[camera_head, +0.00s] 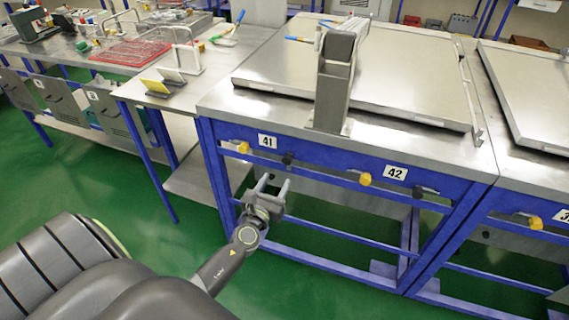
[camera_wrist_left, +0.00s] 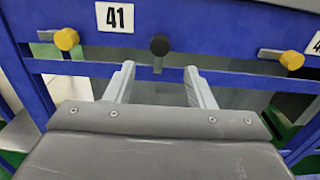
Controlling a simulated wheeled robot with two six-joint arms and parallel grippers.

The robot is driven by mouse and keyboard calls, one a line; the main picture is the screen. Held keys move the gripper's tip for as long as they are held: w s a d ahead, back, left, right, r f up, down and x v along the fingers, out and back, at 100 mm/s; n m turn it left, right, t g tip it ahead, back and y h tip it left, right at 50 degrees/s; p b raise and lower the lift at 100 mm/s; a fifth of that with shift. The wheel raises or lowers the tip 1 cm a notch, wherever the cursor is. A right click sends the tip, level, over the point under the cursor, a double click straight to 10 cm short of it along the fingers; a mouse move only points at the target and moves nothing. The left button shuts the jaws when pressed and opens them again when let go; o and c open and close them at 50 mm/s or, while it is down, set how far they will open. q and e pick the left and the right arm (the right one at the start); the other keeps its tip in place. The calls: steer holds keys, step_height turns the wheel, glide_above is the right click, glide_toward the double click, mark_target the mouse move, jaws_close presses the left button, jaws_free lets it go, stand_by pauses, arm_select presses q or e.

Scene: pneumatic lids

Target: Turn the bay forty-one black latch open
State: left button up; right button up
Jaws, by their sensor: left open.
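The bay forty-one black latch (camera_head: 288,158) is a round black knob on the blue front rail, to the right of the white 41 label (camera_head: 268,141). In the left wrist view the black latch (camera_wrist_left: 160,44) is near the top middle, with a short grey lever pointing down below it. My left gripper (camera_head: 274,183) is in front of and below the rail, open and empty. In the left wrist view its two fingers (camera_wrist_left: 159,70) stand apart, one to each side of the lever in the picture. Contact cannot be seen. My right gripper is not in view.
A yellow knob (camera_wrist_left: 66,39) with a level lever is left of the 41 label. Another yellow knob (camera_head: 365,179) and a black knob (camera_head: 417,190) flank the 42 label (camera_head: 396,173). A large metal lid (camera_head: 400,75) lies on the bench behind a grey upright post (camera_head: 333,85).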

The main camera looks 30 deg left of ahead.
mark_target(286, 162)
arm_select(q)
steer(key=x, duration=0.8)
steer(key=c, duration=1)
steer(key=shift+o, duration=0.2)
